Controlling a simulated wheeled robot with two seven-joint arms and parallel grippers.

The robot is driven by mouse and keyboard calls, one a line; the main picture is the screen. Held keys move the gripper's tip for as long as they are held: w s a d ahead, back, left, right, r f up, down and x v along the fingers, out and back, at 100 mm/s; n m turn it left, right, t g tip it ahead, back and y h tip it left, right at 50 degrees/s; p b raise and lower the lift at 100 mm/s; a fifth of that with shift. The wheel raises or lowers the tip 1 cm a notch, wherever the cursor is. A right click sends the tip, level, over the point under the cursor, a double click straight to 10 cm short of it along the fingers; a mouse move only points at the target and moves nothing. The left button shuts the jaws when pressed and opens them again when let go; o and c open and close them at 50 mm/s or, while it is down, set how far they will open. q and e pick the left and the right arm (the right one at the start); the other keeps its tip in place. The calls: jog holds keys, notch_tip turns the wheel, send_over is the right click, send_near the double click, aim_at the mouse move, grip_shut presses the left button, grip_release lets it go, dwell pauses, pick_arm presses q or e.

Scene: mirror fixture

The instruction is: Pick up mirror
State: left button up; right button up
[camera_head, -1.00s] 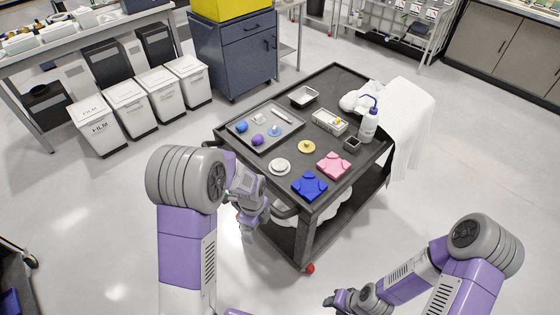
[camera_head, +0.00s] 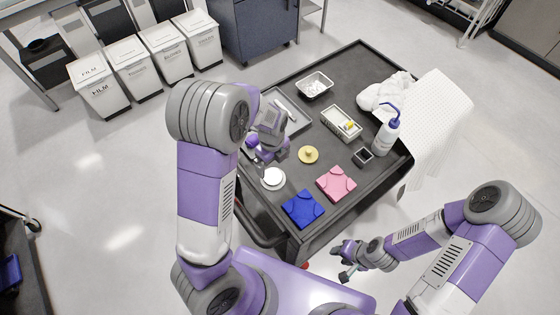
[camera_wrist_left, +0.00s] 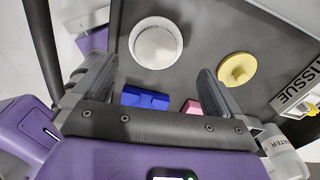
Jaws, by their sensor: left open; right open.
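A round white disc with a pale rim (camera_head: 272,179), which looks like the mirror, lies flat on the dark cart top (camera_head: 352,62). In the left wrist view the disc (camera_wrist_left: 156,43) shows just beyond the fingertips, between their lines and apart from them. My left gripper (camera_head: 264,160) is over the cart's near left part, open and empty, beside the disc in the head view; its two fingers (camera_wrist_left: 157,68) are spread. A blue fixture (camera_head: 303,209) and a pink fixture (camera_head: 336,184) lie to the disc's right. My right gripper (camera_head: 340,262) is open, off the cart's near side.
A gold disc with a knob (camera_head: 308,154) lies near the white disc. A grey tray (camera_head: 292,105) is partly hidden behind my left arm. A white box (camera_head: 341,123), small black box (camera_head: 363,156), wash bottle (camera_head: 386,136) and white cloth (camera_head: 430,112) fill the right side.

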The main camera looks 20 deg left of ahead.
aim_at(273, 176)
pick_arm(q)
jog(key=f, duration=0.7)
jog(key=shift+s+b, duration=0.35)
jog(key=shift+b, duration=0.05)
jog(key=shift+c, duration=0.3)
jog(key=c, duration=1.2)
